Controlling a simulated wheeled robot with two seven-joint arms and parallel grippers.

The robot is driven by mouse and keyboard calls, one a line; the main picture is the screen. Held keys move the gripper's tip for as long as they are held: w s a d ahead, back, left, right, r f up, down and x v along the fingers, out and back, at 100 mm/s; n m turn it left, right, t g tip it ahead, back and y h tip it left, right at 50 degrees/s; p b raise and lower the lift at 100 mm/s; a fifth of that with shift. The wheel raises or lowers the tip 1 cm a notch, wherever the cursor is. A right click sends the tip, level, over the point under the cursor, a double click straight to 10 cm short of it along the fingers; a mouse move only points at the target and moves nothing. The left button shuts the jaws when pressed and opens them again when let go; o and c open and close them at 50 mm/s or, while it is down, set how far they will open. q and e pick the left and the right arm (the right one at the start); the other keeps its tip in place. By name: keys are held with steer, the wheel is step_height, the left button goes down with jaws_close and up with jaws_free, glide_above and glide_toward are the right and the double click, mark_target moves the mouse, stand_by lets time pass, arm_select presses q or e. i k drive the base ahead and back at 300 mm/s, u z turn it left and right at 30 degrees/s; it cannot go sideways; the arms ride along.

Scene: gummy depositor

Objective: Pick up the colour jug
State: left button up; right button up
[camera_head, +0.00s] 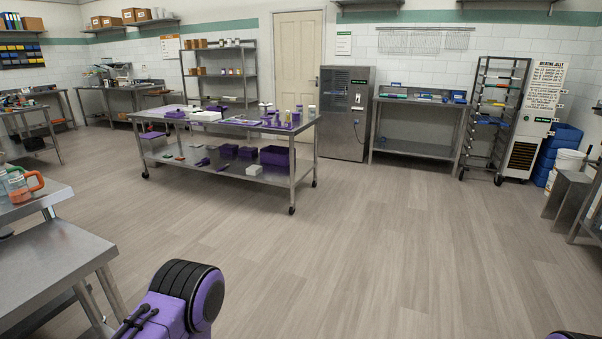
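A clear jug with an orange handle (22,187) stands on a steel table (30,209) at the left edge of the head view. Other items behind it are cut off by the frame edge, and I cannot tell them apart. I cannot tell for sure whether this is the colour jug. A purple and black part of my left arm shows at the bottom, and a sliver of my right arm shows at the bottom right. Neither gripper is in view.
A lower steel table (55,262) stands at the left front. A wheeled steel table (225,122) with purple items stands in the middle. A cabinet (345,112), a bench (417,127) and a tray rack (495,115) line the back. The central floor (370,240) is clear.

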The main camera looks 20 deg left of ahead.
mark_target(15, 184)
steer(key=u, duration=0.25)
steer(key=i, duration=1.1)
steer(key=u, duration=1.5)
steer(key=i, duration=0.8)
steer(key=u, duration=0.9)
